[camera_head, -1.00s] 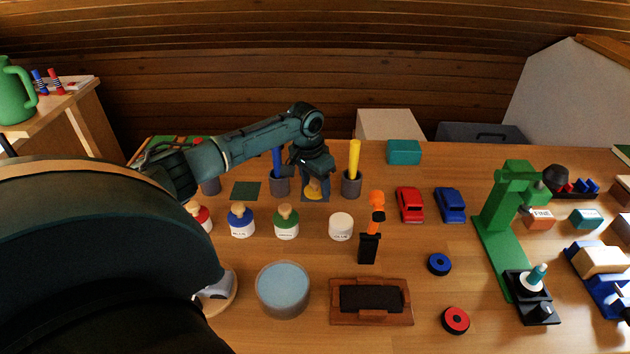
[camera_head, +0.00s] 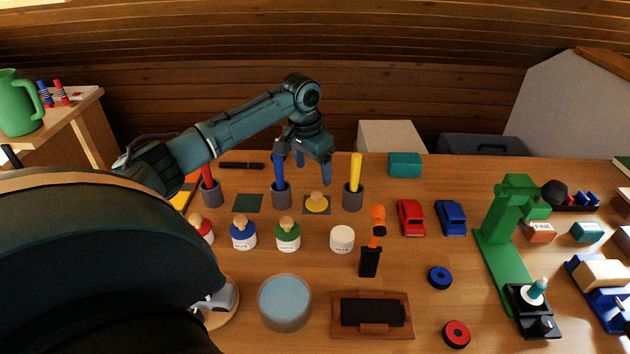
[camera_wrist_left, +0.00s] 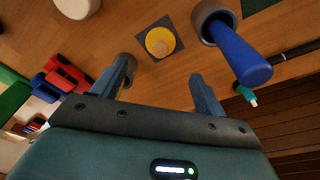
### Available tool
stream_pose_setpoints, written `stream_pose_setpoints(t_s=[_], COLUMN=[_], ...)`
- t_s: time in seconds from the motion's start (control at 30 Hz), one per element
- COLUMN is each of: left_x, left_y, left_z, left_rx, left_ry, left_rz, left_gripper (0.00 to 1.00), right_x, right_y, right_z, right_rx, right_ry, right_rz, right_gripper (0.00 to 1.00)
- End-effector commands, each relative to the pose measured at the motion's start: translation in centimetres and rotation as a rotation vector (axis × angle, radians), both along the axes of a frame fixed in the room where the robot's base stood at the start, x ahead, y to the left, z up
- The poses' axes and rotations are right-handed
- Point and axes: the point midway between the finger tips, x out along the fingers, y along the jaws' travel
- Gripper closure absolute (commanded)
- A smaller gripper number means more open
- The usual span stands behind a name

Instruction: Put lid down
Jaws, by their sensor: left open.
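The yellow lid (camera_head: 318,201) with a wooden knob lies on a dark square mat (camera_head: 308,209) between the blue-handled and yellow-handled cups. In the left wrist view the yellow lid (camera_wrist_left: 160,42) lies flat on its mat, ahead of the fingers and apart from them. My left gripper (camera_head: 313,170) is open and empty above and behind the lid; its two fingers (camera_wrist_left: 160,85) also show spread in the left wrist view. A white open-topped jar (camera_head: 342,239) without a knobbed lid stands in front of the mat. My right gripper is not in view.
Grey cups with a blue handle (camera_head: 280,175) and a yellow handle (camera_head: 354,180) stand close on either side of the mat. Jars with blue (camera_head: 243,233) and green (camera_head: 288,233) lids stand in front. Red (camera_head: 410,217) and blue (camera_head: 451,217) cars are to the right.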

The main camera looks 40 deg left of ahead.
Motion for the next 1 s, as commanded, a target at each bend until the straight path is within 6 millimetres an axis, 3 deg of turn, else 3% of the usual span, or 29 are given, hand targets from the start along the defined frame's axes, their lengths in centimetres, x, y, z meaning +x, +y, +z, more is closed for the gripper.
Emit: stream_pose_setpoints(t_s=[0.1, 0.23, 1.0], left_x=[-0.2, -0.4, -0.4], left_y=[0.0, 0.0, 0.0], left_z=[1.7, 2.5, 2.6], left_rx=[-0.001, 0.000, -0.001], left_ry=[-0.002, 0.000, 0.001], left_rz=[0.000, 0.001, 0.000], left_gripper=[0.27, 0.27, 0.27], right_x=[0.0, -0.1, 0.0], right_y=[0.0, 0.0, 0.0], right_z=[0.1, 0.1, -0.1], right_rx=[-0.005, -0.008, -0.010], right_ry=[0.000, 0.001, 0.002], right_rz=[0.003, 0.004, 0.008], right_gripper=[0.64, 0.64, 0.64])
